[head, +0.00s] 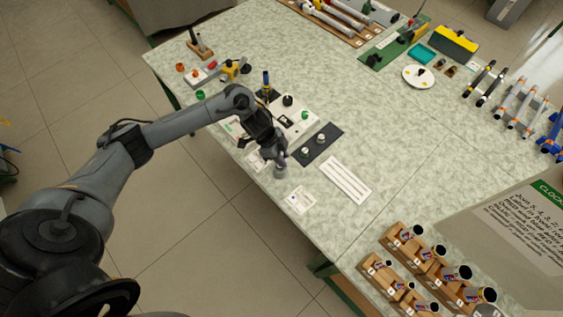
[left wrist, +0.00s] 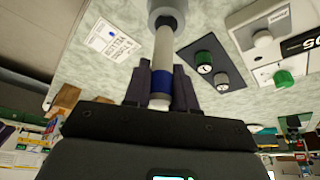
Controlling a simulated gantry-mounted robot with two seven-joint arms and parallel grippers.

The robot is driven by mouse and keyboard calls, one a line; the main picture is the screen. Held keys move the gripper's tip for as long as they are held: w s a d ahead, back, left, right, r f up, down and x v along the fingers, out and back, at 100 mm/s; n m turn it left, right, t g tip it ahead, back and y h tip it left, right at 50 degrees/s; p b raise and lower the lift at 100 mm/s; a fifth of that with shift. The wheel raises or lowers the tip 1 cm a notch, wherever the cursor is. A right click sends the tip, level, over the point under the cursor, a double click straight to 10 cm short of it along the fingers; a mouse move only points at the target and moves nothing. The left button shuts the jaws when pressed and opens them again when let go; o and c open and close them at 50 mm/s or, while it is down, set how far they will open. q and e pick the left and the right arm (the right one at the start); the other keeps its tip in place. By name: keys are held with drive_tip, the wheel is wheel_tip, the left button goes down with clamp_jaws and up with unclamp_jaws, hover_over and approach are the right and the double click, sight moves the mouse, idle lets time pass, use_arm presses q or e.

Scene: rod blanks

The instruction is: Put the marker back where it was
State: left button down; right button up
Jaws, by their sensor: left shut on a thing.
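My left gripper (head: 279,156) is low over the near left part of the bench. In the left wrist view its fingers (left wrist: 158,75) are shut on a pale, slim rod-like thing with a blue band (left wrist: 161,80), which I take to be the marker. Its white end points toward the wrist. Its far end meets a round grey holder (left wrist: 160,8); I cannot tell how deep it sits. In the head view the grey holder (head: 280,173) shows just below the fingers, and the marker is mostly hidden by the gripper. My right gripper is not in view.
A dark plate with two knobs (head: 320,145) lies right of the gripper. A white panel (head: 297,118) is behind it. Printed cards (head: 300,199) and a white slotted strip (head: 345,180) lie nearby. Wooden blocks with rods (head: 415,265) stand front right. The bench (head: 400,140) is clear mid-right.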

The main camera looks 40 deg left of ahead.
use_arm(q)
drive_tip(key=shift+f+b, duration=0.35)
drive_tip(key=shift+f, duration=1.7)
drive_tip(key=shift+f, duration=0.1)
drive_tip(key=c, duration=0.9)
unclamp_jaws()
